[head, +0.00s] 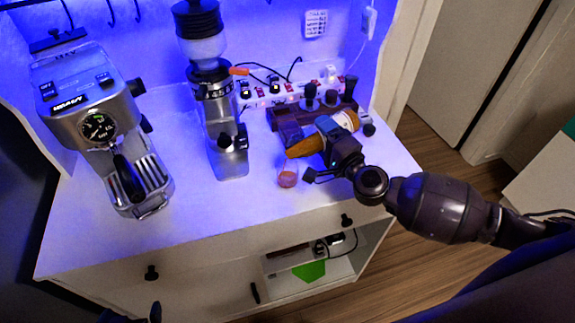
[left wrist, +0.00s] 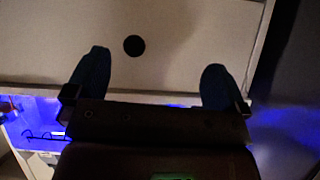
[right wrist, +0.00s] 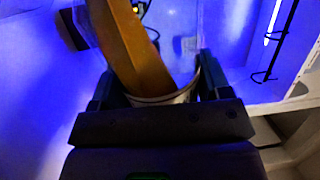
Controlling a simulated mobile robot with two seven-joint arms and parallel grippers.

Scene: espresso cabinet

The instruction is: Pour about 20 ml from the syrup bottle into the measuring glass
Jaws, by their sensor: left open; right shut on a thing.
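The amber syrup bottle (head: 308,147) is tilted far over, its narrow end pointing down and left and its pale-banded wide end at the upper right. My right gripper (head: 325,150) is shut on it; the amber body also fills the middle of the right wrist view (right wrist: 137,50). The small clear measuring glass (head: 287,177) stands upright on the counter below the bottle's narrow end, with reddish-brown liquid in it. Whether a stream is falling cannot be told. My left gripper (left wrist: 155,78) is open and empty, facing the cabinet front, low at the head view's bottom edge.
An espresso machine (head: 100,125) stands at the left of the white counter (head: 235,205), a grinder (head: 215,125) in the middle. Behind the bottle are a dark tamper stand (head: 285,118) and a power strip (head: 275,98). Below is an open shelf (head: 330,278). The front counter strip is clear.

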